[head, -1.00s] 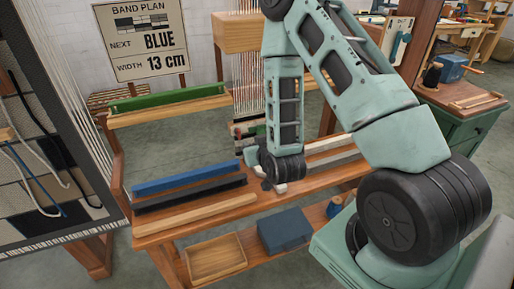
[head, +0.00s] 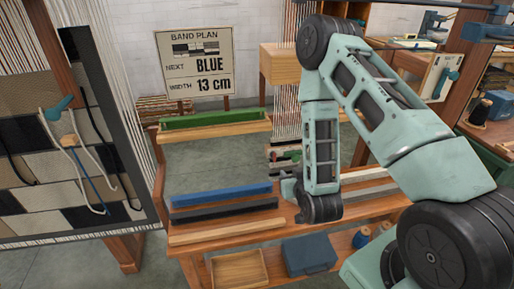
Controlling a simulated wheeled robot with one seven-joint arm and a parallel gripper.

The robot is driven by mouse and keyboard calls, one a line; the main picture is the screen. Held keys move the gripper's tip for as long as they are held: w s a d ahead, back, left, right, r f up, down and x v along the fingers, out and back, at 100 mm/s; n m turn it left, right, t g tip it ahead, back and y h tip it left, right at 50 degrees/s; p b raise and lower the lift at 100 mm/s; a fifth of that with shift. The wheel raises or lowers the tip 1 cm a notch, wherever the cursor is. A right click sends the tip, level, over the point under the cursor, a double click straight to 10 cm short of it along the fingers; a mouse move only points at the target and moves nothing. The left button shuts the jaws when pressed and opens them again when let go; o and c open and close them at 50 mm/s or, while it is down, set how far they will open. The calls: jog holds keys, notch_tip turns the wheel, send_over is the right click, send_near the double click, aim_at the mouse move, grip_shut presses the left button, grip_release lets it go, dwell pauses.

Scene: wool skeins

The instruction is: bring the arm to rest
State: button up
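My arm is raised over the right part of the wooden bench, its elbow high and its forearm hanging down. My gripper (head: 291,189) is at the low end of the forearm, just above the bench, to the right of the blue bar. It is small and partly hidden by my wrist, so I cannot tell whether its fingers are open or shut. No held thing shows.
A blue bar (head: 222,195), a dark bar (head: 223,209) and a wooden strip (head: 225,231) lie on the bench (head: 191,247). A wooden tray (head: 239,271) and a blue box (head: 309,255) sit below. A sign (head: 194,63) stands behind; a woven piece (head: 75,140) hangs left.

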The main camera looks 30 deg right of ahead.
jog(key=s+a+r+n+g+y, duration=0.2)
jog(key=a+r+n+g+y, duration=0.15)
jog(key=a, duration=0.65)
jog(key=s+a+r+n+g+y, duration=0.1)
jog(key=a+r+n+g+y, duration=0.3)
jog(key=a, duration=0.7)
jog(key=s+a+r+n+g+h, duration=0.1)
jog(key=s+r, duration=0.3)
jog(key=s, duration=0.3)
jog(key=s+a+r+n+g+h, duration=0.1)
jog(key=s+r+g, duration=0.1)
jog(key=s+r, duration=0.2)
jog(key=s+a+r+n+g+h, duration=0.1)
jog(key=s+r, duration=0.3)
jog(key=s, duration=0.5)
jog(key=shift+s+g, duration=0.4)
jog(key=shift+g, duration=0.35)
jog(key=shift+d, duration=0.1)
